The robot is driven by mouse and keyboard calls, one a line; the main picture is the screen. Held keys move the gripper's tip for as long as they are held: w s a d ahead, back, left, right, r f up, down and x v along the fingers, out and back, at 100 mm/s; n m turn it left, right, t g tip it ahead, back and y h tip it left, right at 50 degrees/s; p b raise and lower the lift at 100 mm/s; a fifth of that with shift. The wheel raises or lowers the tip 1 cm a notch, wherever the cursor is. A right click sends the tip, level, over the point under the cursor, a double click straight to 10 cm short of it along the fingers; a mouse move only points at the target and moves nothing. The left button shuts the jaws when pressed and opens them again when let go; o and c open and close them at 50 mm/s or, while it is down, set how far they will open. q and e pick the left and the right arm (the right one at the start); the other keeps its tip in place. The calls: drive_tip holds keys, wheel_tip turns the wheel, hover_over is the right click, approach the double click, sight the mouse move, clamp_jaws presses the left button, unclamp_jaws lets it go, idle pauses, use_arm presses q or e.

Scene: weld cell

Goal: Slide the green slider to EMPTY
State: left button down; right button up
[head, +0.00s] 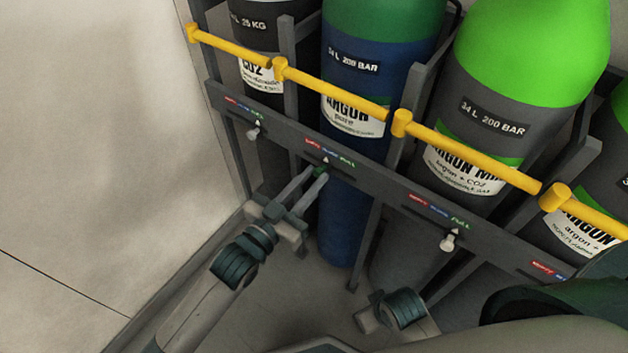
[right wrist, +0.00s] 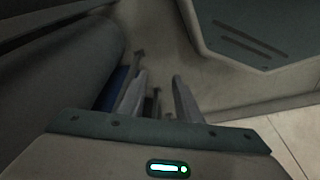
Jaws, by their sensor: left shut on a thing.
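The green slider (head: 321,171) is on the dark rail in front of the blue argon cylinder in the head view. Its white pointer (head: 326,159) stands below the middle of a label strip (head: 330,152) running from red at left, through blue, to green at right. My left gripper (head: 317,174) is shut on the slider, and its fingers partly hide it. My right gripper shows in the right wrist view (right wrist: 158,82) with its fingers apart and nothing visible between them. In the head view, only part of the right hand shows, low at centre.
The dark rail (head: 385,186) runs across the cylinder rack, below a yellow bar (head: 350,98). Pale knobs sit on it at left (head: 254,133) and right (head: 449,240). Rack uprights separate the cylinders. Open floor and a bare wall (head: 90,130) lie left.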

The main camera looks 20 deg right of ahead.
sight(311, 154)
use_arm(q)
drive_tip(key=w+a, duration=0.2)
drive_tip(key=w, duration=0.1)
drive_tip(key=shift+w+a, duration=0.2)
drive_tip(key=shift+a, duration=0.1)
drive_tip(key=shift+r, duration=0.1)
use_arm(e)
drive_tip(key=shift+w+f, duration=0.15)
drive_tip(key=shift+f, duration=0.5)
use_arm(q)
drive_tip(key=c, duration=1.6)
unclamp_jaws()
drive_tip(key=shift+a, duration=0.1)
use_arm(e)
drive_tip(key=shift+w+r, duration=0.1)
drive_tip(key=shift+r, duration=0.05)
use_arm(q)
drive_tip(key=shift+s, duration=0.1)
